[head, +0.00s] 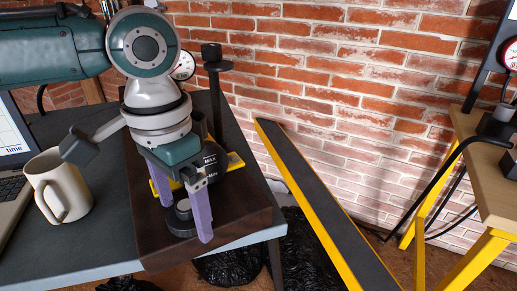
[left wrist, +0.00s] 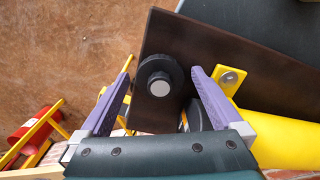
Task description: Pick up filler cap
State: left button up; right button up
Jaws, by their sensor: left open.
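The filler cap appears to be a round black cap with a grey centre knob. It lies on a dark brown board (head: 153,237) on the table, near the board's front edge, in the head view (head: 180,222) and the left wrist view (left wrist: 159,87). My left gripper (head: 186,217) has purple fingers. It is open and empty, pointing down over the cap. In the left wrist view the fingers (left wrist: 162,74) stand apart on either side of the cap. I cannot tell whether they touch it. My right gripper is in neither view.
A black cylinder marked MAX (head: 210,158) on a yellow bracket (head: 236,160) stands just behind the gripper. A beige mug (head: 60,188) and a laptop (head: 12,140) are at left. A yellow-edged beam (head: 310,200) leans by the brick wall. Black bags (head: 230,266) lie below.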

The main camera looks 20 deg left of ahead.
pick_arm(q)
jog(key=c, duration=1.3)
jog(key=shift+o, duration=0.2)
jog(key=shift+r, duration=0.15)
